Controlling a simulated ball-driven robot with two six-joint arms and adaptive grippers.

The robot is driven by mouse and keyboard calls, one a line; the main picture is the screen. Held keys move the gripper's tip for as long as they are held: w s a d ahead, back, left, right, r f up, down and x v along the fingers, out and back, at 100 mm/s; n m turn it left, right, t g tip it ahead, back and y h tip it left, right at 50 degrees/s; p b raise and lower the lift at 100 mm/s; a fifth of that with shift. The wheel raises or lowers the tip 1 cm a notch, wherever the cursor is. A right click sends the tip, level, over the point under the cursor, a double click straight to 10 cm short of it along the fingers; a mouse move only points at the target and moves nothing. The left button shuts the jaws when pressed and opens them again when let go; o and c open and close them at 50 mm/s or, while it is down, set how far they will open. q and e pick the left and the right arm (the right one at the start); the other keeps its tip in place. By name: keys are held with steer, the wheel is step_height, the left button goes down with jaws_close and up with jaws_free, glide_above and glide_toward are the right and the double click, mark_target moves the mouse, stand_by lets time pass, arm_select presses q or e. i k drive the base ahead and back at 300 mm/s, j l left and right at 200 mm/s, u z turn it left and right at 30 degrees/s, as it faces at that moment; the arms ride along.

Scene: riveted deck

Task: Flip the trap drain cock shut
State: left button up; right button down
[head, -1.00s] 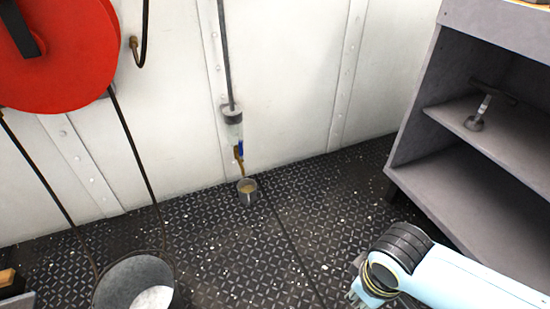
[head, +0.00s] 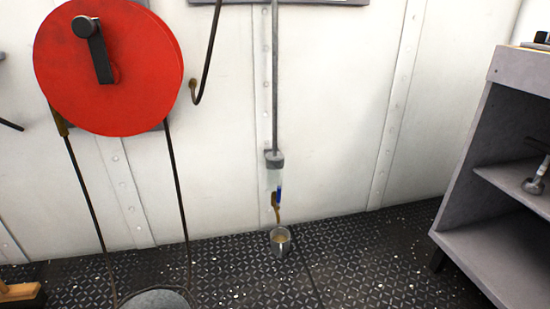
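The trap (head: 274,178) hangs low on the white wall at the lower end of a thin grey pipe (head: 275,80). It has a grey cap and a pale clear bowl. The drain cock's blue lever (head: 279,193) points up and down beside the bowl, above a brass outlet (head: 275,203). A thin brownish stream appears to run from the outlet toward a small metal cup (head: 280,241) on the deck below, which holds tan liquid. Neither of my grippers shows in the head view now.
A red hose reel (head: 135,95) is on the wall at left, with dark hose hanging down. A grey bucket (head: 155,299) stands below it. A grey shelf unit (head: 462,180) stands at right. The patterned deck (head: 365,260) around the cup is mostly open.

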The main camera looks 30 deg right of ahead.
mark_target(277, 202)
steer(key=i+z, duration=0.25)
steer(key=z, duration=0.2)
steer(key=i+z, duration=0.25)
steer(key=z, duration=0.25)
steer(key=i+z, duration=0.2)
steer(key=z, duration=0.15)
steer(key=i+j+z, duration=0.1)
steer(key=z, duration=0.25)
steer(key=i, duration=0.1)
